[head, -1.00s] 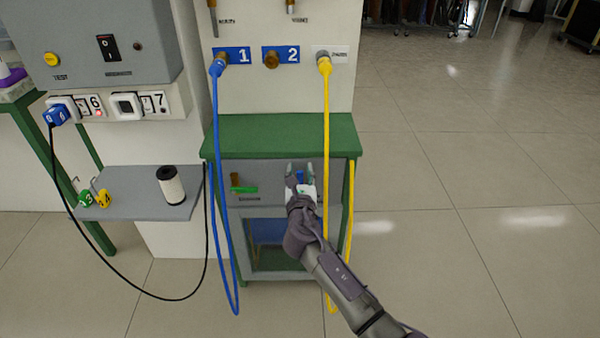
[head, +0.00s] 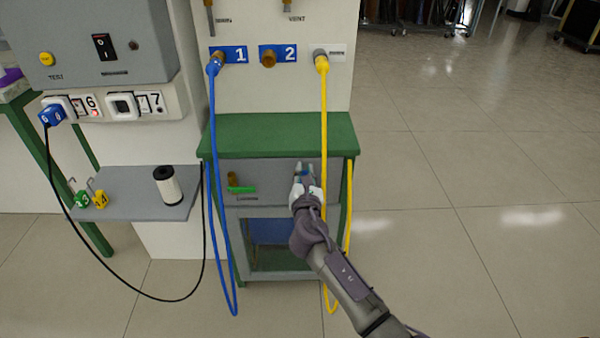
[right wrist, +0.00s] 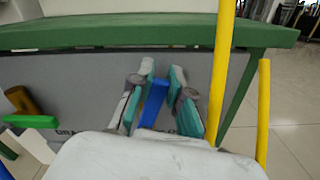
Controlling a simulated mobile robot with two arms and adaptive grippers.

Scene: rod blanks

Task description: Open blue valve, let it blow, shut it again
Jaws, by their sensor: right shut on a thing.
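The blue valve's lever (right wrist: 153,103) shows in the right wrist view between the two fingers of my right gripper (right wrist: 162,88). The lever runs roughly up and down in that picture, leaning slightly. The fingers' teal pads are shut on it from both sides. In the head view my right gripper (head: 305,168) is at the grey front panel of the green-topped cabinet, just left of the yellow hose. The valve's body is hidden behind the gripper, and the lever is mostly covered in the head view. My left gripper is out of view.
A green valve lever (head: 242,189) sits on the same panel to the left. A yellow hose (head: 325,120) hangs close to the right gripper; a blue hose (head: 213,130) hangs at the left. The green cabinet top (head: 270,135) juts out above. Floor at the right is clear.

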